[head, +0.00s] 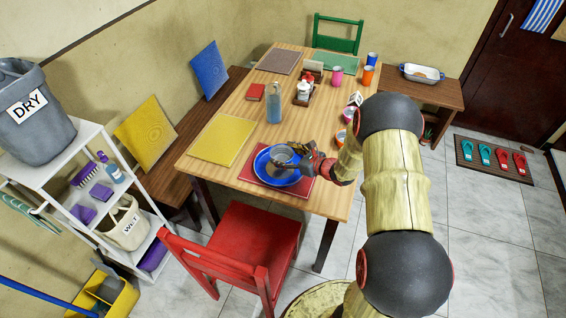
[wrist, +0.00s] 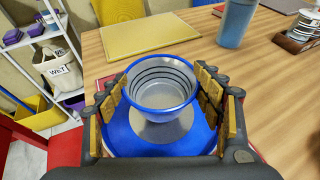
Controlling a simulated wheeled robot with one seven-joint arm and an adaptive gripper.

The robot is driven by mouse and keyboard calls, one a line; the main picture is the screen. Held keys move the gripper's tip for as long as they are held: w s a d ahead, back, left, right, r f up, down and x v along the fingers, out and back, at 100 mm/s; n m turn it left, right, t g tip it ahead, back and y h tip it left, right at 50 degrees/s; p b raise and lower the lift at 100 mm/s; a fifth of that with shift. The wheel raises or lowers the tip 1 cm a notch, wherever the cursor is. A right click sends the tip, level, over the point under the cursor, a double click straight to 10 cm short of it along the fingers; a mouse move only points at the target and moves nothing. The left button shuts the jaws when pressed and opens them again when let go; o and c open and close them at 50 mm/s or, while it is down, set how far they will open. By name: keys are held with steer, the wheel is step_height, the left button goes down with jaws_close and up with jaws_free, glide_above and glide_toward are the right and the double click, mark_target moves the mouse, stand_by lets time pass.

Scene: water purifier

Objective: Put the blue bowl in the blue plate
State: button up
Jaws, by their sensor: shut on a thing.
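The blue bowl (head: 283,156) has a blue rim and a grey ringed inside; it also shows in the wrist view (wrist: 162,90). It is upright between the fingers of my gripper (head: 302,160), which is shut on it. The blue plate (head: 262,174) lies on a red placemat near the table's front edge. In the wrist view the plate (wrist: 118,138), with a grey centre, shows directly under the bowl. I cannot tell whether the bowl touches the plate. My gripper and the bowl hide part of the plate.
The red placemat (head: 253,183) lies under the plate. A yellow placemat (head: 222,140) is to the left, and a blue bottle (head: 273,102) stands behind. A red chair (head: 256,240) stands at the front of the table.

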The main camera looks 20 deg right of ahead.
mark_target(278, 159)
steer(key=shift+w+a+f, duration=0.1)
steer(key=shift+w+f, duration=0.1)
steer(key=shift+f, duration=0.1)
steer(key=shift+w+a+f+b, duration=0.15)
steer(key=shift+f+b, duration=0.65)
steer(key=shift+f, duration=0.85)
steer(key=shift+f, duration=0.1)
steer(key=o, duration=1.2)
steer(key=shift+c, duration=0.2)
